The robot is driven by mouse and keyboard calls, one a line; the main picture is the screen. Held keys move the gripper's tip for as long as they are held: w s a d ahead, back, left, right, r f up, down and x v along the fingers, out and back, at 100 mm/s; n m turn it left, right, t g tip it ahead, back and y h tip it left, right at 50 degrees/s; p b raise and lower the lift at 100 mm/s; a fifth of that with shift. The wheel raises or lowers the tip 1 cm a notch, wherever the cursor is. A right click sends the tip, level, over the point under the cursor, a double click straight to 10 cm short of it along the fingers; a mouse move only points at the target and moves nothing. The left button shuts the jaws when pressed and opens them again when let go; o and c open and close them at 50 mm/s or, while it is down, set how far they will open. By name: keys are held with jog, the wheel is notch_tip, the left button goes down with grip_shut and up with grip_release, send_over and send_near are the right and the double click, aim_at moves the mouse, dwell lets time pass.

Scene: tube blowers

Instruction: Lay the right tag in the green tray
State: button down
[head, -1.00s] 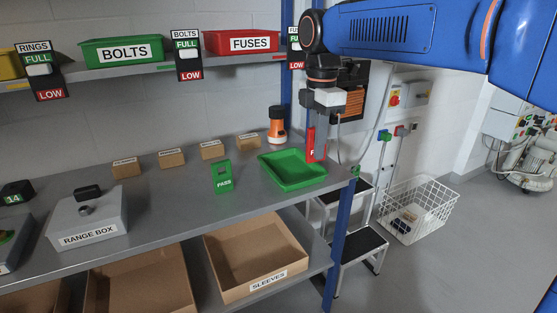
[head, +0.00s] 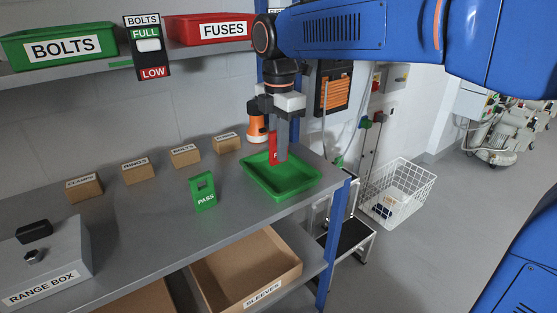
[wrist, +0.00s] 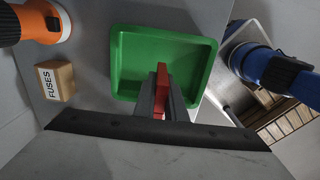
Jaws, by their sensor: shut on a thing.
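The green tray (head: 304,183) sits on the bench near its right end; in the wrist view the tray (wrist: 206,60) lies beneath my gripper. My gripper (head: 282,157) points down over the tray, shut on a red tag (head: 273,149). The red tag (wrist: 161,84) shows upright between the fingers in the wrist view. Its lettering is mostly hidden by a finger, with only an "F" partly visible. Whether its lower end touches the tray floor I cannot tell. A green tag marked PASS (head: 204,192) stands on the bench left of the tray, apart from it.
An orange and black lamp-like object (head: 257,128) stands behind the tray. Several small labelled cardboard blocks (head: 227,143) line the back of the bench. The shelf above holds a red FUSES bin (head: 207,29) and a green BOLTS bin (head: 60,46). The range box (head: 45,265) is at left.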

jog(key=shift+f, duration=1.8)
jog(key=shift+f, duration=0.1)
jog(key=c, duration=1.8)
grip_release()
notch_tip(320, 180, up, 12)
jog(key=shift+r, duration=0.15)
jog(key=shift+d, duration=0.1)
